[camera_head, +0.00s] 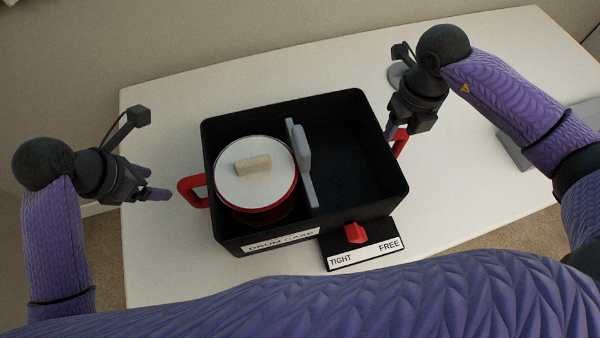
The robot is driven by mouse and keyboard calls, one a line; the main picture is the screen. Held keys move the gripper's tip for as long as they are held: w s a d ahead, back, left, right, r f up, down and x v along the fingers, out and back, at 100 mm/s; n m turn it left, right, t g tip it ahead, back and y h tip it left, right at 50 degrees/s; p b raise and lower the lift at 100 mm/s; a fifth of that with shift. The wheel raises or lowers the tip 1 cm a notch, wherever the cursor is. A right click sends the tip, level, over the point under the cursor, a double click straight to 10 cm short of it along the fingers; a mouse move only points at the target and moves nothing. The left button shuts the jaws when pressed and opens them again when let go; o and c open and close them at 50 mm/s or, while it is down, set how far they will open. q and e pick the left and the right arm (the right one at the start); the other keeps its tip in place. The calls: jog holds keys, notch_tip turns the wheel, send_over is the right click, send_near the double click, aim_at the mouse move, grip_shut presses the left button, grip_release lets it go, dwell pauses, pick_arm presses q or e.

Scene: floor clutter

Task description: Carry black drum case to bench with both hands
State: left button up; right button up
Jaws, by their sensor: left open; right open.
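The black drum case (360,205) is an open-topped box with a "DRUM CASE" label, standing on a white surface (480,190). Inside, a red drum (255,182) with a white top sits in the left part, beside a grey divider (304,165); the right part looks empty. A red handle (190,190) sticks out on the left side and another red handle (400,140) on the right, partly hidden. My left gripper (156,183) is open, left of the left handle and apart from it. My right gripper (396,128) is open at the right handle; its fingertips are hard to make out, so contact is unclear.
A black panel marked "TIGHT" and "FREE" (363,252) with a red knob (355,232) is at the case's front right. A beige block (252,165) lies on the drum. A grey round object (397,74) is behind my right gripper. The surface's right part is mostly clear.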

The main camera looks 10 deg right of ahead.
aim_at(186, 189)
pick_arm(q)
jog(key=x, duration=1)
jog(key=shift+a, duration=0.1)
pick_arm(e)
notch_tip(186, 189, down, 10)
pick_arm(q)
jog(key=shift+c, duration=0.2)
jog(key=c, duration=0.7)
pick_arm(e)
grip_shut()
pick_arm(q)
grip_shut()
pick_arm(e)
jog(key=shift+d+r, duration=0.1)
